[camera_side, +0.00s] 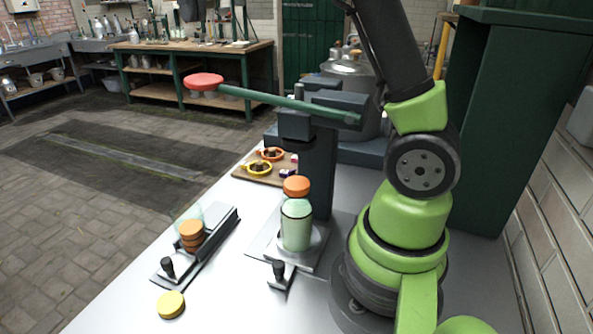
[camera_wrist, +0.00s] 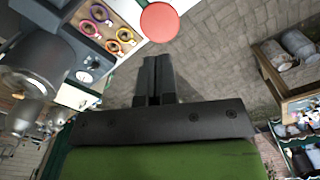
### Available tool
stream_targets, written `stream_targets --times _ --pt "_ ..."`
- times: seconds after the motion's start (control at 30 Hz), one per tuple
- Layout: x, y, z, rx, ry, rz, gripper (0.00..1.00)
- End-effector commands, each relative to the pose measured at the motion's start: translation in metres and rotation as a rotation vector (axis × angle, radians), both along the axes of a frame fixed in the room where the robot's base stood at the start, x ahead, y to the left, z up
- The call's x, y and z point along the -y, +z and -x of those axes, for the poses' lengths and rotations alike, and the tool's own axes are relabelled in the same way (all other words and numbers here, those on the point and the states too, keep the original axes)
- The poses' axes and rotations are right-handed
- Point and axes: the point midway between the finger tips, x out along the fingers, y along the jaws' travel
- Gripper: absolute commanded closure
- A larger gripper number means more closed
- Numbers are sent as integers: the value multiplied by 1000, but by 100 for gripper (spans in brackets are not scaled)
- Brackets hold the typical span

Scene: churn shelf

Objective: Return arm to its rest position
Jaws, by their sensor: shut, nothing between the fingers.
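My gripper (camera_wrist: 155,70) shows in the wrist view with its two dark fingers together and nothing between them. In the side view my arm rises out of the top edge, so the gripper is out of that frame. The red knob (camera_side: 204,81) tips a long green lever on a dark press stand (camera_side: 318,170). The knob also shows in the wrist view (camera_wrist: 160,22), just beyond my fingertips in the picture; I cannot tell the gap.
A rack holds stacked orange discs (camera_side: 192,236). A yellow disc (camera_side: 171,304) lies at the front. A board (camera_side: 243,174) carries ringed clips. A green cabinet (camera_side: 495,120) stands right.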

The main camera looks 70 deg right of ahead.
Motion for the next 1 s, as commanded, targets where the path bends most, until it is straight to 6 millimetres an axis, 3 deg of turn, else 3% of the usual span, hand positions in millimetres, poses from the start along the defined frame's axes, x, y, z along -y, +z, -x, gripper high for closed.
stream_targets --times 0.53,0.77,1.0 --pt "-1 3 7 12 22 6 100" --pt "-11 4 52 126 151 19 100" --pt "-32 -24 107 344 228 -27 100"
